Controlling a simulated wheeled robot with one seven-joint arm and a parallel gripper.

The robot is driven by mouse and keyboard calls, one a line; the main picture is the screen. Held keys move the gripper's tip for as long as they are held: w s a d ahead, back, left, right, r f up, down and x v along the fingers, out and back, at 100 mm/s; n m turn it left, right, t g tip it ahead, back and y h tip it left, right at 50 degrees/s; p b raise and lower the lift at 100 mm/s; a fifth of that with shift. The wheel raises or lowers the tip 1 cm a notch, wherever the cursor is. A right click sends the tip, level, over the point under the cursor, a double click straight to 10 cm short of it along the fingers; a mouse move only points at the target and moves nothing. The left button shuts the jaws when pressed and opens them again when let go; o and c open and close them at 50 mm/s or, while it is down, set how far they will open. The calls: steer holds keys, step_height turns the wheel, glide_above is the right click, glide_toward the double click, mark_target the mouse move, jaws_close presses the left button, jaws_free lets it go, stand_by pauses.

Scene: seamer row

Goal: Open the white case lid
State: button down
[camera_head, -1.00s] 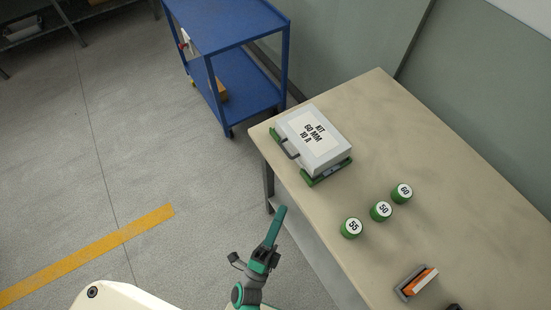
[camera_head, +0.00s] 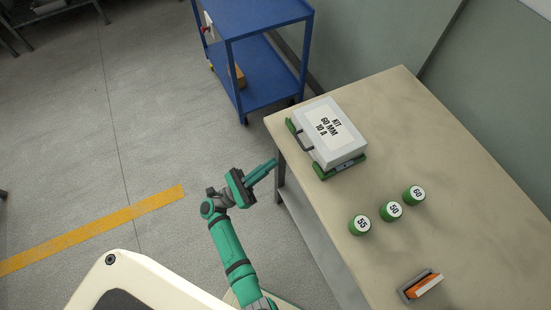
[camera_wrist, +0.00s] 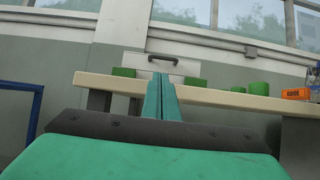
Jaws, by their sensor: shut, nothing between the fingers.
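The white case (camera_head: 329,133) lies shut on the table near its left corner, on a green base, with a label reading "KIT 60 MM 10 A". Its dark handle (camera_head: 304,141) is on the side facing my gripper. In the wrist view the case (camera_wrist: 134,64) stands straight ahead with its handle (camera_wrist: 163,58) just above my fingertips. My gripper (camera_head: 273,163) is shut and empty, off the table's left edge and apart from the case. In the wrist view the closed fingers (camera_wrist: 161,82) point toward the case front.
Green cylinders marked 55 (camera_head: 360,224), 50 (camera_head: 391,211) and 60 (camera_head: 414,195) stand on the table (camera_head: 470,190). A grey holder with an orange item (camera_head: 424,286) is nearer. A blue cart (camera_head: 262,70) stands behind.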

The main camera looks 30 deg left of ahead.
mark_target(289, 155)
steer(key=x, duration=0.8)
steer(key=shift+w+d+r, duration=0.2)
steer(key=shift+r, duration=0.15)
